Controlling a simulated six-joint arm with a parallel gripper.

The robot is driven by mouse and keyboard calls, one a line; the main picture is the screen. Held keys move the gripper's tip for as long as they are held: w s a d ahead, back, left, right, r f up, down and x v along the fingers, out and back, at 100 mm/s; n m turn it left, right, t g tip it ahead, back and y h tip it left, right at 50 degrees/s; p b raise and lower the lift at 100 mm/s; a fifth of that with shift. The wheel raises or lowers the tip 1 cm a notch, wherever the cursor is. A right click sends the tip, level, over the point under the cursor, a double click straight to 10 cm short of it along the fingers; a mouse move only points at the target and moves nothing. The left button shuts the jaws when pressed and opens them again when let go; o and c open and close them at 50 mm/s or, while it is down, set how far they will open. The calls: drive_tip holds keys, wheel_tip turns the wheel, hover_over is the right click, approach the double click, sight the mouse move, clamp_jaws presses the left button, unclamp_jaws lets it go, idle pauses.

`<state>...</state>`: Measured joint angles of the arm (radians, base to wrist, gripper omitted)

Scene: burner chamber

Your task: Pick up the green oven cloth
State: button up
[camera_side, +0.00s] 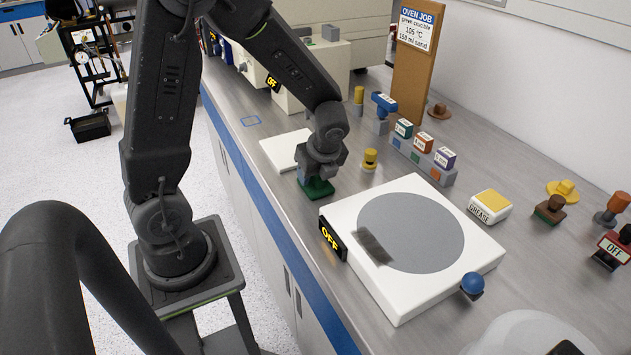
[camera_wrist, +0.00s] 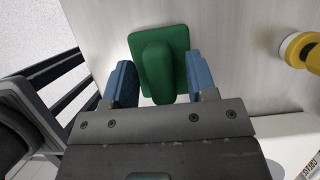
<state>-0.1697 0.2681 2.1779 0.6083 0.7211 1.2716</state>
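The green oven cloth (camera_side: 317,189) lies on the steel bench, left of the white burner unit with the round grey plate in the side view. In the wrist view the cloth (camera_wrist: 175,38) is a flat green pad with a raised ridge in the middle. My gripper (camera_side: 320,175) points down right over it. In the wrist view my gripper (camera_wrist: 161,76) has its two blue fingers spread, one on each side of the ridge. The fingers look open. Whether the fingertips touch the pad, I cannot tell.
The white burner unit (camera_side: 345,205) with an OFF sign stands close to the right. A yellow knob-like object (camera_side: 370,160) is just behind, also in the wrist view (camera_wrist: 300,48). A white board (camera_side: 285,148) lies to the left. Labelled blocks (camera_side: 423,142) stand on a rack.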

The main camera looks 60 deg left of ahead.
drive_tip(key=c, duration=0.9)
drive_tip(key=shift+o, duration=0.2)
drive_tip(key=shift+r, duration=0.1)
drive_tip(key=shift+r, duration=0.5)
wheel_tip(320, 180, up, 3)
drive_tip(key=shift+f, duration=0.2)
drive_tip(key=s+a+r, duration=0.7)
drive_tip(key=s+a, duration=0.1)
drive_tip(key=shift+s+a, duration=0.15)
drive_tip(key=shift+r, duration=0.1)
